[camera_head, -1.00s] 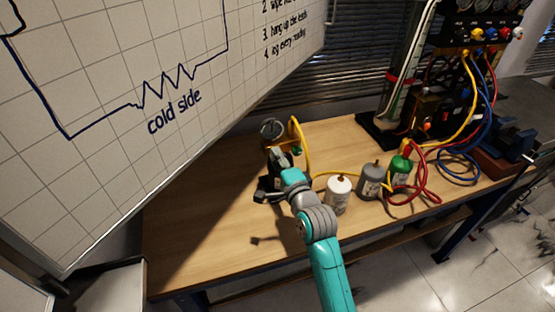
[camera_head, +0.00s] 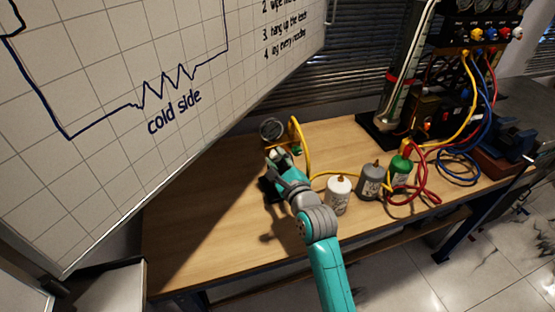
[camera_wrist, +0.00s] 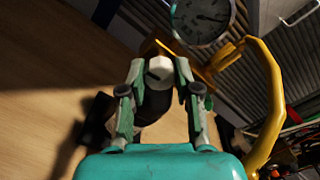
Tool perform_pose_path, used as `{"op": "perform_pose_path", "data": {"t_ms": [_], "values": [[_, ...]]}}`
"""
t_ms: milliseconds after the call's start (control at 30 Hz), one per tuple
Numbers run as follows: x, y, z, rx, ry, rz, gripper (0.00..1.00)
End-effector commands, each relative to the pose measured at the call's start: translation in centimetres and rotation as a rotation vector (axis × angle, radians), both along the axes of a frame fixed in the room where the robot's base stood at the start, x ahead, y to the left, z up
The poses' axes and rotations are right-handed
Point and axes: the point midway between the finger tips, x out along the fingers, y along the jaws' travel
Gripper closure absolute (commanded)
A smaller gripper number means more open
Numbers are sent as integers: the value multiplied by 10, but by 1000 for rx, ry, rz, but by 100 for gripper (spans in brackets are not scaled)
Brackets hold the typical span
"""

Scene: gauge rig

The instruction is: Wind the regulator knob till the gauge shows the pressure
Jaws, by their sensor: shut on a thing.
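The gauge (camera_head: 271,129) is a round dial standing at the back of the bench. In the wrist view the gauge (camera_wrist: 203,17) is cut by the top edge; its face and a dark needle show, but I cannot read the value. The regulator knob (camera_wrist: 159,69) shows a pale faceted end just in front of the brass-yellow regulator body (camera_wrist: 152,47). My gripper (camera_wrist: 158,75) has its two fingers on either side of the knob and is shut on it. In the head view my gripper (camera_head: 277,160) partly hides the knob, just below the gauge.
A yellow hose (camera_head: 305,145) loops close to the right of the gauge. White (camera_head: 339,195), grey (camera_head: 371,182) and green (camera_head: 401,170) canisters stand to the right of my arm. A whiteboard (camera_head: 150,100) overhangs on the left. The bench's left front is clear.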

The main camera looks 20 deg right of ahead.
Motion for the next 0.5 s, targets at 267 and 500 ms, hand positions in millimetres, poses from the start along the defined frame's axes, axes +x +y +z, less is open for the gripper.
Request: {"op": "perform_pose_path", "data": {"t_ms": [267, 500], "values": [[0, 0, -2, 61, 9, -1, 100], [0, 0, -2, 68, 10, 0, 100]]}}
